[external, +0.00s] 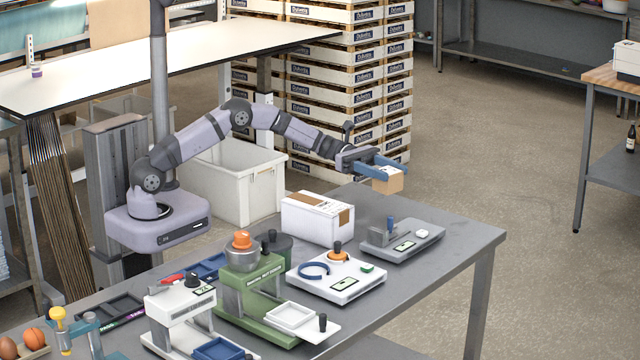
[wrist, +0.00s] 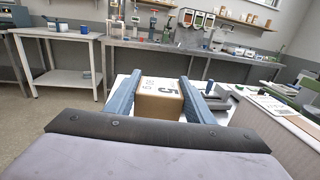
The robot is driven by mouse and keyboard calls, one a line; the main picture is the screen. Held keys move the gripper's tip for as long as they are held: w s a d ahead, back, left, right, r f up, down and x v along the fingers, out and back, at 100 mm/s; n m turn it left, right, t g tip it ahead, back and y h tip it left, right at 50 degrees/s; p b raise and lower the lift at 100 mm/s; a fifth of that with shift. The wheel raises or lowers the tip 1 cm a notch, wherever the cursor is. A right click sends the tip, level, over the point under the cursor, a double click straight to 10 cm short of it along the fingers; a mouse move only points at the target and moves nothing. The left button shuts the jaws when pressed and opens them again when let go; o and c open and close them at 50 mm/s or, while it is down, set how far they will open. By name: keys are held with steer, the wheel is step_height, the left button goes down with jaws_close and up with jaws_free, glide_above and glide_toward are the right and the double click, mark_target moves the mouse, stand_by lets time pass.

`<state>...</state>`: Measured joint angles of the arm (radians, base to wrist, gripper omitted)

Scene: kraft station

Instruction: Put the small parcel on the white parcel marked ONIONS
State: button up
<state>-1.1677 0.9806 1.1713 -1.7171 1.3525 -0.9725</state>
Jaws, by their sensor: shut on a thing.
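My gripper (external: 384,168) is shut on the small parcel (external: 388,183), a brown cardboard box, and holds it in the air over the back right part of the grey table. In the wrist view the small parcel (wrist: 160,104) sits between the two blue fingers, with a large 5 printed on its top. The white parcel (external: 316,220) stands on the table, left of and lower than my gripper, with a brown strip and a label on it. Its ONIONS marking is too small to read. The held parcel is apart from it.
On the grey table (external: 455,240), a grey device (external: 402,240) stands right of the white parcel. A white scale-like device (external: 336,280) and a green machine (external: 255,290) stand in front. A white bin (external: 232,180) and stacked crates (external: 345,90) are behind the table.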

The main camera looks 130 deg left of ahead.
mark_target(388, 171)
steer(key=shift+r, duration=1.95)
steer(key=shift+r, duration=0.1)
